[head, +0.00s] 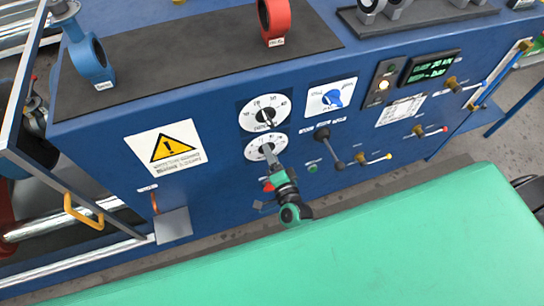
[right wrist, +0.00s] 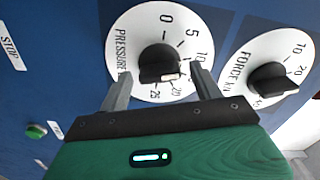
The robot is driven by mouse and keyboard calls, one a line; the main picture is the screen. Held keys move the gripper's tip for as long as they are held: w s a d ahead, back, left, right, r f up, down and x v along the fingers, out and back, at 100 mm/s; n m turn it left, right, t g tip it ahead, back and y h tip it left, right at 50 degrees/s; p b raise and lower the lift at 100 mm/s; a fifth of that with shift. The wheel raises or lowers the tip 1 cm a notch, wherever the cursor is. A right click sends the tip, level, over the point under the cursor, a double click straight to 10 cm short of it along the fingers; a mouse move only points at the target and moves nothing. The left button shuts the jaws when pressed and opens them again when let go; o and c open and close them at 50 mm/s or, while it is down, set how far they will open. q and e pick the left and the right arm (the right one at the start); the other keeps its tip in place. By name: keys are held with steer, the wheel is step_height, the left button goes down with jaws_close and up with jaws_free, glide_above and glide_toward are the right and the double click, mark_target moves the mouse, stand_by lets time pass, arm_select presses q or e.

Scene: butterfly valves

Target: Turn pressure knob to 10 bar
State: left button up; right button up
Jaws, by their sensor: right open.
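The pressure knob (right wrist: 158,62) is a black knob on a white round dial marked PRESSURE, with 0, 5, 10, 20 and 25 readable in the right wrist view. Its white mark is at the knob's lower right, near the 20. In the head view the pressure dial (head: 256,149) is the lower of two white dials and is partly covered by my right gripper (head: 269,153). In the right wrist view my right gripper (right wrist: 161,86) is open, with one finger on each side of the knob's lower part. Contact cannot be told. My left gripper is not in view.
The force knob (right wrist: 270,77) is close beside the pressure dial. A blue-pointer selector (head: 332,96), a black lever (head: 329,147) and a green button (head: 313,168) are to the right on the blue panel. Blue (head: 91,62) and red (head: 273,20) valve bodies stand on top.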

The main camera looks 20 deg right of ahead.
arm_select(q)
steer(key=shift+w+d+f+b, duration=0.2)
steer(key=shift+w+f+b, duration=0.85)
steer(key=shift+b, duration=0.25)
arm_select(e)
steer(key=s, duration=1.3)
steer(key=shift+s+d, duration=0.25)
steer(key=shift+s, duration=0.1)
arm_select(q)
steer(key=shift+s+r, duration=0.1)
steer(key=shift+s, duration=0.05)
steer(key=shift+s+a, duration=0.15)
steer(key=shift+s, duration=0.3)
arm_select(e)
steer(key=shift+f, duration=0.1)
